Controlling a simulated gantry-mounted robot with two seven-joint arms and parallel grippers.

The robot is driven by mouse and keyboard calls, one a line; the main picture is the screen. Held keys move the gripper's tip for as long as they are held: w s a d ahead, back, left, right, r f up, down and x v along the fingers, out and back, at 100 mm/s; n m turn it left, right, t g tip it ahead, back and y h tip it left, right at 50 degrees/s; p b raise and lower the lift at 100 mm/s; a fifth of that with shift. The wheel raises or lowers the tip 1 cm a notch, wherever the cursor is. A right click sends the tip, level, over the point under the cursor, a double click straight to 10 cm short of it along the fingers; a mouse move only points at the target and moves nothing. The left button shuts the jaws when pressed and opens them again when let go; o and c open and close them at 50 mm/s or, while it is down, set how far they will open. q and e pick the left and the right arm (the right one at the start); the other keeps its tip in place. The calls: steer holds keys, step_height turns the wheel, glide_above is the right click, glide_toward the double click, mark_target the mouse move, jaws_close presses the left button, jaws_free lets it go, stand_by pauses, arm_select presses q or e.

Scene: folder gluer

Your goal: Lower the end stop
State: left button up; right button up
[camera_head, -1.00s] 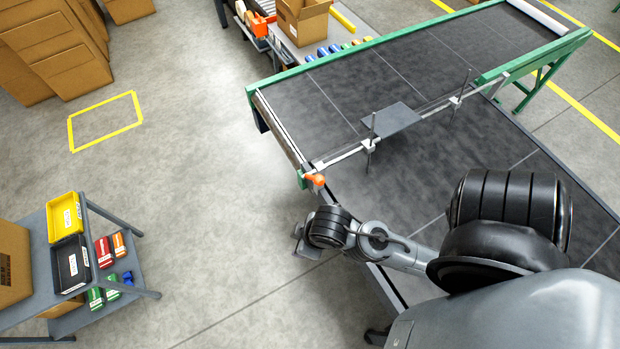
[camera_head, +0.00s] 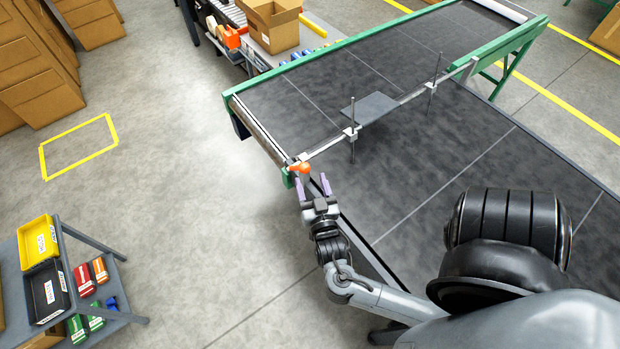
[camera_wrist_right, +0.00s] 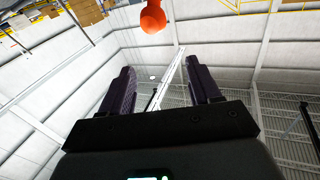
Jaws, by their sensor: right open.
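The end stop is a flat grey plate (camera_head: 370,108) on a bar (camera_head: 412,95) that spans the dark conveyor belt, with thin upright rods in clamps. The plate appears to be held above the belt. An orange knob (camera_head: 301,168) is at the bar's near left end, by the green frame corner. My right gripper (camera_head: 313,186) is open, with its purple fingers just below the knob in the head view. In the right wrist view the orange knob (camera_wrist_right: 153,17) is beyond the open fingers (camera_wrist_right: 162,82), with nothing between them. My left gripper is not in view.
The conveyor belt (camera_head: 430,150) has green side frames. A cart (camera_head: 95,262) with a yellow tray (camera_head: 38,242) and a black tray (camera_head: 47,290) stands at the lower left. Cardboard boxes stand behind. The floor left of the conveyor is clear.

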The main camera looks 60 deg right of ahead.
mark_target(304, 169)
step_height(304, 169, down, 4)
steer(key=a+b, duration=0.1)
steer(key=shift+m+g, duration=0.4)
steer(key=p+x, duration=0.1)
steer(key=x, duration=0.3)
steer(key=p+x, duration=0.1)
steer(key=x, duration=0.4)
steer(key=shift+d+r, duration=0.2)
steer(key=shift+r, duration=0.05)
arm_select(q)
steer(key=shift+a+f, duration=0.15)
arm_select(e)
steer(key=shift+x, duration=0.8)
steer(key=c, duration=0.4)
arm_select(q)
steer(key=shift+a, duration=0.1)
arm_select(e)
jaws_close()
